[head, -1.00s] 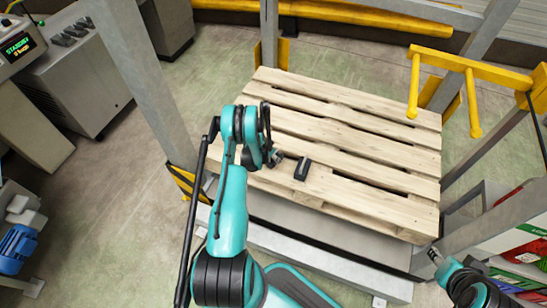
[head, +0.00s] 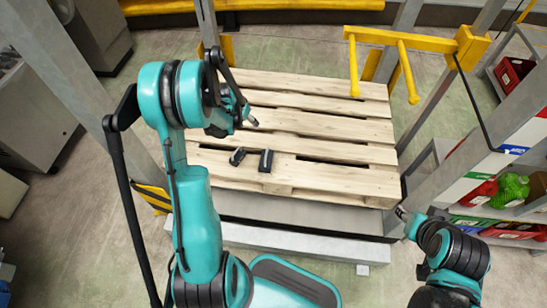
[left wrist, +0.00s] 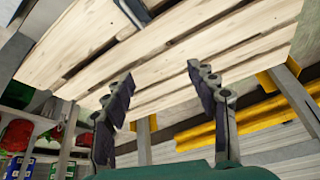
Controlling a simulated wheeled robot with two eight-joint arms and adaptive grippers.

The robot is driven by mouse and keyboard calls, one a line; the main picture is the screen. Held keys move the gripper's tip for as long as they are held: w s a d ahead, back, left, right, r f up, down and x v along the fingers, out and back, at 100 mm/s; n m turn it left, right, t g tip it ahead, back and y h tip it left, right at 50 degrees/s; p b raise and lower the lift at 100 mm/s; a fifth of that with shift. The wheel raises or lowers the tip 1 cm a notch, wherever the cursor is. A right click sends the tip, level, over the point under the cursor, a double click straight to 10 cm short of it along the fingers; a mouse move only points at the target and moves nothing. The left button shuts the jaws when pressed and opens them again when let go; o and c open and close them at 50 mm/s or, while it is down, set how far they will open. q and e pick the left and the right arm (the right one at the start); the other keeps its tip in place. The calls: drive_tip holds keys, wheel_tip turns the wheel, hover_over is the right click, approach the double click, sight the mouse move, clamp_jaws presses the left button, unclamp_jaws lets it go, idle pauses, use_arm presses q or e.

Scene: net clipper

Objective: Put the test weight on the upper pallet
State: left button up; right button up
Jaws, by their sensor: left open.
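The wooden pallet (head: 345,178) lies on a grey platform, and its slats also show in the left wrist view (left wrist: 215,25).
Grey posts (head: 75,75) flank the pallet. A yellow bar frame (head: 410,40) juts over its far right side. Shelves with red, green and white goods (head: 480,190) stand at the right. Grey cabinets (head: 35,100) stand at the left. Most of the pallet top is clear.

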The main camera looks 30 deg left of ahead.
use_arm(q)
drive_tip(key=s+d+r+t, duration=0.1)
drive_tip(key=s+d+r, duration=0.3)
drive_tip(key=d+r, duration=0.35)
drive_tip(key=s+d+r, duration=0.5)
drive_tip(key=d+r, duration=0.2)
drive_tip(key=r, duration=0.2)
drive_tip(key=s+d+r, duration=0.1)
drive_tip(key=s+d, duration=0.3)
drive_tip(key=s, duration=0.2)
drive_tip(key=s+d+r+t, duration=0.1)
drive_tip(key=s+d, duration=0.3)
drive_tip(key=s, duration=0.3)
drive_tip(key=shift+d+r+n, duration=0.25)
drive_tip(key=shift+d+n, duration=0.05)
drive_tip(key=shift+w+d, duration=0.1)
